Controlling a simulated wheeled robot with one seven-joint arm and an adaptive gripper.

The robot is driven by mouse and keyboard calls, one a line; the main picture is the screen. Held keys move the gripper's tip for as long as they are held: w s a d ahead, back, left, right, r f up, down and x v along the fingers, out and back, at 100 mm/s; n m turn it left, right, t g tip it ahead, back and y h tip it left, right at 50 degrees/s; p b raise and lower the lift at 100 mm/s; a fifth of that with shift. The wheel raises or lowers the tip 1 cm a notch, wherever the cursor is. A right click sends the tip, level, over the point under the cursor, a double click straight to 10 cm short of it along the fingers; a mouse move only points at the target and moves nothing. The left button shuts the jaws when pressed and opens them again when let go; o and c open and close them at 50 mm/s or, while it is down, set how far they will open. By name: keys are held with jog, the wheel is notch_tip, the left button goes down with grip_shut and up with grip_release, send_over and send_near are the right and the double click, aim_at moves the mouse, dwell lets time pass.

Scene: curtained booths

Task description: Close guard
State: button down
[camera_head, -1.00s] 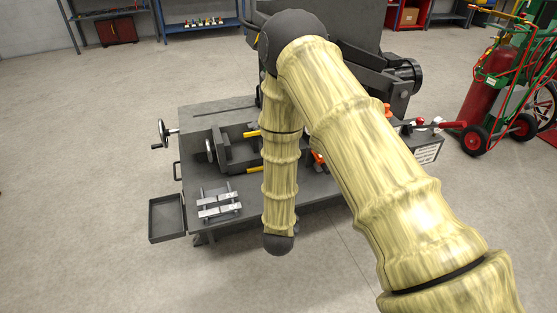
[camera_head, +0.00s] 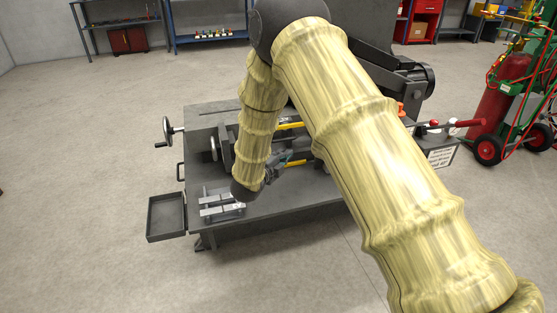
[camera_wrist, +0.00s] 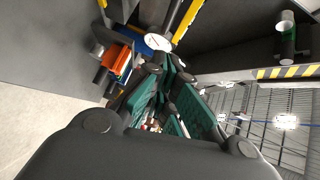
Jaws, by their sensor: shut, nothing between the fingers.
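A dark grey machine (camera_head: 230,115) stands in the middle of the head view, with a large raised dark housing (camera_head: 365,35) behind my arm. I cannot tell which part is the guard; my arm covers much of the machine. My gripper (camera_head: 284,160) shows beside the lower arm, over the machine bed and near yellow bars (camera_head: 296,163). In the wrist view, its teal-padded fingers (camera_wrist: 172,112) are shut with nothing between them. A dark part with a yellow-and-black striped edge (camera_wrist: 290,72) is at the upper right there. An orange part (camera_wrist: 118,60) is at the left.
A handwheel (camera_head: 167,130) and an open grey tray (camera_head: 166,216) stick out at the machine's left. Metal clamp blocks (camera_head: 218,203) lie on its front corner. A red-handled control box (camera_head: 440,155) and a gas-cylinder cart (camera_head: 495,105) are at the right. The floor in front is clear.

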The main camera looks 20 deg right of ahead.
aim_at(291, 139)
jog(key=w+d, duration=0.1)
jog(key=w, duration=0.1)
jog(key=w+d+f, duration=0.1)
jog(key=w, duration=0.2)
jog(key=w+d+b, duration=0.1)
jog(key=w, duration=0.1)
jog(key=shift+w+d+f, duration=0.2)
jog(key=shift+w+d, duration=0.05)
jog(key=shift+w+r, duration=0.1)
jog(key=shift+w, duration=0.4)
jog(key=shift+a, duration=0.1)
